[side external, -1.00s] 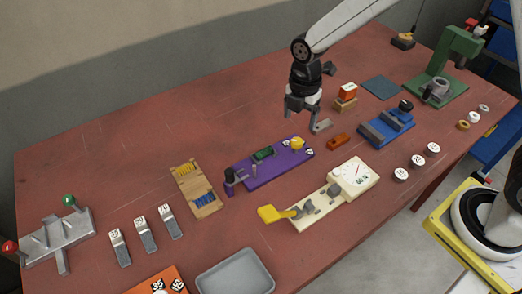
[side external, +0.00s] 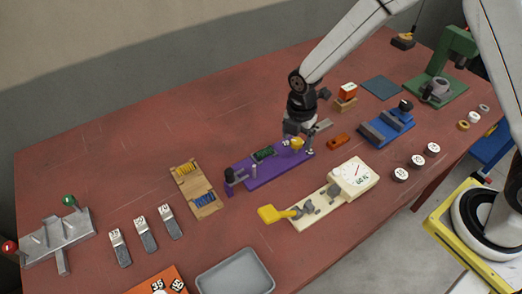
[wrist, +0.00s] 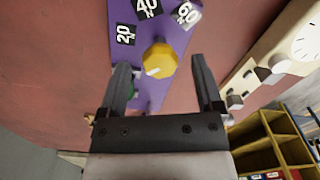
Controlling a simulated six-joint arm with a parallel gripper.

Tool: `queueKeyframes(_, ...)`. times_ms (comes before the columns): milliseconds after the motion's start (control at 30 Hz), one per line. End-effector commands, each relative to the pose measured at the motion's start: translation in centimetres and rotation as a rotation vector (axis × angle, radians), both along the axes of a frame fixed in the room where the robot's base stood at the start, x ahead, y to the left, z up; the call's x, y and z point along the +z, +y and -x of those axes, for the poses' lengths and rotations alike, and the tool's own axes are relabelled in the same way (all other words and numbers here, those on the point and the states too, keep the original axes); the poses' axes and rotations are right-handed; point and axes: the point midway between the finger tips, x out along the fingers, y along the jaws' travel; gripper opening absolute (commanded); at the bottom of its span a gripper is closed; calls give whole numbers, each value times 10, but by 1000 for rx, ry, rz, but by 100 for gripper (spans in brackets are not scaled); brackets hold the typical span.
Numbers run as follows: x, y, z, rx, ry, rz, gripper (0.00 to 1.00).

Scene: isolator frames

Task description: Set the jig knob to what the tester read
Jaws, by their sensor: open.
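The purple jig (side external: 262,172) lies mid-table with a yellow knob (side external: 296,143) at its right end. In the wrist view the knob (wrist: 161,58) has a white mark pointing to the lower left. Labels 20 (wrist: 125,34), 40 (wrist: 147,8) and 60 (wrist: 187,13) stand around it. My gripper (side external: 298,131) is open over the knob; in the wrist view its fingers (wrist: 160,70) lie either side of it, apart from it. The cream tester (side external: 351,177) has a round dial with a red needle, marked 60 N; its exact reading is too small to tell.
An orange block (side external: 338,142) and a blue fixture (side external: 386,128) stand right of the jig. A wooden holder (side external: 195,189) lies to its left. A grey tray (side external: 235,274) is at the front. The back left table is clear.

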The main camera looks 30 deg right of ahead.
Motion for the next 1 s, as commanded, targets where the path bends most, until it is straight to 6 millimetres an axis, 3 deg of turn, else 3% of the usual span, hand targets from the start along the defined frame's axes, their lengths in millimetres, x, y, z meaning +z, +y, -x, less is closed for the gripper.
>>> queueKeyframes(400, -6, 0, 0, 0, -1, 0, 84)
queueKeyframes(467, -6, 0, 0, 0, -1, 0, 68)
queueKeyframes(667, -6, 0, 0, 0, -1, 0, 5)
queueKeyframes(700, -6, 0, 0, 0, -1, 0, 0)
queueKeyframes(1000, -6, 0, 0, -23, -1, 0, 0)
